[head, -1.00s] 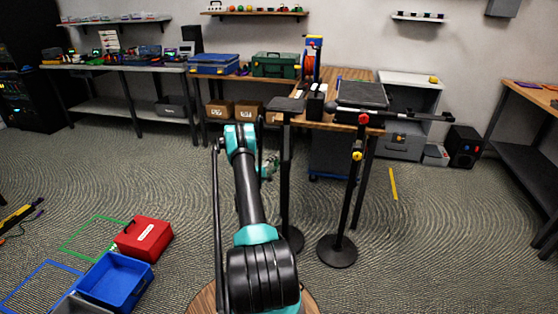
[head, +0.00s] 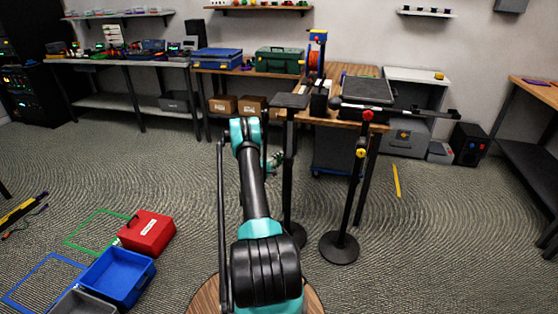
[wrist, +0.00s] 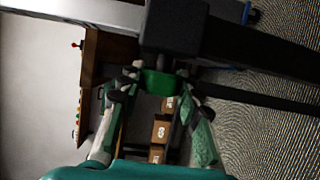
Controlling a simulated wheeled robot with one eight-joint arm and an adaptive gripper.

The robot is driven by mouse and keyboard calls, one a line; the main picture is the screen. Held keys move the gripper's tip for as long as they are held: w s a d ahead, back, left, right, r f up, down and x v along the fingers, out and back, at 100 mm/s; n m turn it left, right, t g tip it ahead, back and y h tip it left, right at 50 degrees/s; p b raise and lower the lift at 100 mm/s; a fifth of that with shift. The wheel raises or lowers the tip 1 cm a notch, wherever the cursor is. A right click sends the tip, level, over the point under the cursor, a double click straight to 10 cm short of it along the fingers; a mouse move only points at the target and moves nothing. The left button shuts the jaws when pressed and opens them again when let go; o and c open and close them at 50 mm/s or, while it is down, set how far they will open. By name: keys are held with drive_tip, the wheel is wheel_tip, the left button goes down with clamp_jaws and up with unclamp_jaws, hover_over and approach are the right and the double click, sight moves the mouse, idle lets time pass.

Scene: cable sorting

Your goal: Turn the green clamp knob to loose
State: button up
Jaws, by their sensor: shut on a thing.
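The green clamp knob (wrist: 157,83) sits on a dark post in the wrist view, between the two fingers of my gripper (wrist: 157,86). The fingers close on it from both sides. The knob's marking or turned position cannot be read. In the head view my gripper (head: 274,161) is beside the black stand post (head: 289,165), partly hidden by my arm. The knob itself cannot be told apart from the gripper there. The stand carries a small flat dark plate (head: 290,100) on top.
A second stand (head: 355,180) with a red knob (head: 368,115) and a yellow knob (head: 361,153) is to the right. A wooden table (head: 345,72) stands behind. A red box (head: 147,231) and a blue bin (head: 117,277) lie on the floor at left. Floor between is open.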

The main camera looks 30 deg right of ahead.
drive_tip(key=n+g+y, duration=0.1)
drive_tip(key=y, duration=0.2)
drive_tip(key=shift+g+y, duration=0.4)
drive_tip(key=n+g+y, duration=0.1)
drive_tip(key=g+y, duration=0.1)
drive_tip(key=y, duration=0.2)
drive_tip(key=shift+n+g, duration=0.3)
drive_tip(key=shift+n, duration=0.1)
drive_tip(key=n+g+y, duration=0.1)
drive_tip(key=g+y, duration=0.2)
drive_tip(key=y, duration=0.1)
drive_tip(key=n+g+y, duration=0.1)
drive_tip(key=g+y, duration=0.1)
drive_tip(key=y, duration=0.1)
drive_tip(key=shift+a+g, duration=0.1)
drive_tip(key=shift+g, duration=0.2)
drive_tip(key=shift+y, duration=0.4)
drive_tip(key=o, duration=1.2)
drive_tip(key=shift+c, duration=0.2)
drive_tip(key=shift+h, duration=0.3)
